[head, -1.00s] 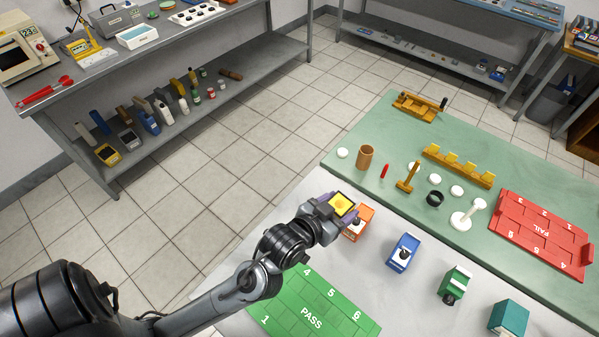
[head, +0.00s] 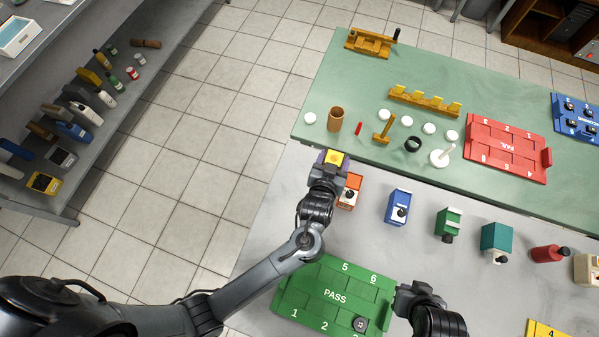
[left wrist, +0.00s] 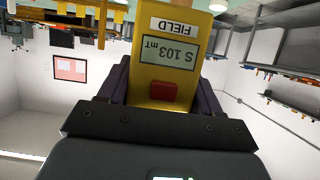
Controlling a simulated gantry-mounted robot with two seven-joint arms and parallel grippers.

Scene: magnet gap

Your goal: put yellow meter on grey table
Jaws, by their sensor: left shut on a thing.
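The yellow meter (head: 334,157) is held in my left gripper (head: 332,162), near the far left corner of the grey table (head: 410,245), close to the edge of the green surface. Its height over the surface cannot be told. In the left wrist view the meter (left wrist: 165,60) shows a FIELD label, a display reading "S 103 mT" upside down, and a red button; the left gripper's fingers (left wrist: 160,88) are closed on its sides. My right gripper (head: 408,293) is beside the right edge of the green PASS tray; its fingers are unclear.
An orange box (head: 350,192), a blue box (head: 398,207) and a green box (head: 448,224) stand in a row on the grey table. The PASS tray (head: 318,293) lies at the front left. A wooden cup (head: 335,119) and red FAIL tray (head: 505,148) are on the green surface.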

